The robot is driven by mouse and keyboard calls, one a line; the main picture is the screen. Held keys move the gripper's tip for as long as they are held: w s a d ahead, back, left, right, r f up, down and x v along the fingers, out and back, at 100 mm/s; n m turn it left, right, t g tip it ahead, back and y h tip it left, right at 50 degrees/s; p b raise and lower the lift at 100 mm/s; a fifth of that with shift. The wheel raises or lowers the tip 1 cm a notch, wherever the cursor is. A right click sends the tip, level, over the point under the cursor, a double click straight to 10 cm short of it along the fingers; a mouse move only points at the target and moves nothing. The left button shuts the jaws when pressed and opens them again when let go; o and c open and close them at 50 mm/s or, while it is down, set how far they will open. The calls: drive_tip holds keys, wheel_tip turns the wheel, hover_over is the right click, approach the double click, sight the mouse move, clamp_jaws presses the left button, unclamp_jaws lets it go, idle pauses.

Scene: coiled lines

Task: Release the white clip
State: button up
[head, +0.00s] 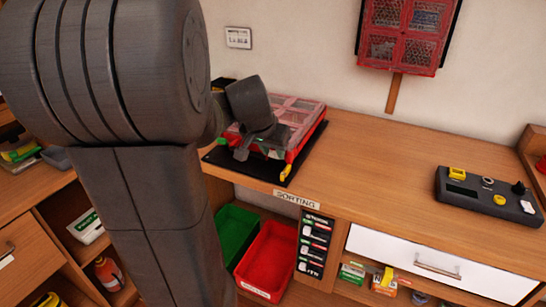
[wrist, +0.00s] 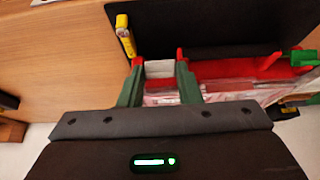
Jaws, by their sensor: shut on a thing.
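My gripper (wrist: 159,62) has green fingers with red tips in the wrist view. It is shut on the white clip (wrist: 160,69), which shows as a pale block between the fingers. The clip is at the edge of a red case (wrist: 212,70) with a clear lid, and I cannot tell whether it is fastened. In the head view my gripper (head: 250,148) is at the front of the case (head: 305,112), and the white clip cannot be made out there. A yellow clip (wrist: 125,35) and a green clip (wrist: 304,58) are apart from the fingers.
The case lies on a black mat (head: 223,160) on the wooden bench (head: 380,150). A grey control box (head: 487,194) stands at the right. Green (head: 235,232) and red (head: 267,258) bins are below. A red mesh case (head: 410,35) hangs on the wall. The bench middle is clear.

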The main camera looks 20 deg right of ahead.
drive_tip(key=shift+s+a+f+t+h+b, duration=0.15)
drive_tip(key=shift+t+h+b, duration=0.15)
drive_tip(key=shift+b, duration=0.7)
drive_tip(key=o, duration=1)
drive_tip(key=p+v, duration=0.1)
drive_tip(key=v, duration=1.2)
drive_tip(key=shift+s+a+r+p, duration=0.1)
drive_tip(key=shift+a+r+p, duration=0.05)
drive_tip(key=shift+r+p, duration=0.25)
drive_tip(key=shift+f, duration=0.1)
drive_tip(key=b+x, duration=0.1)
drive_tip(key=x, duration=1.3)
drive_tip(key=shift+b, duration=0.35)
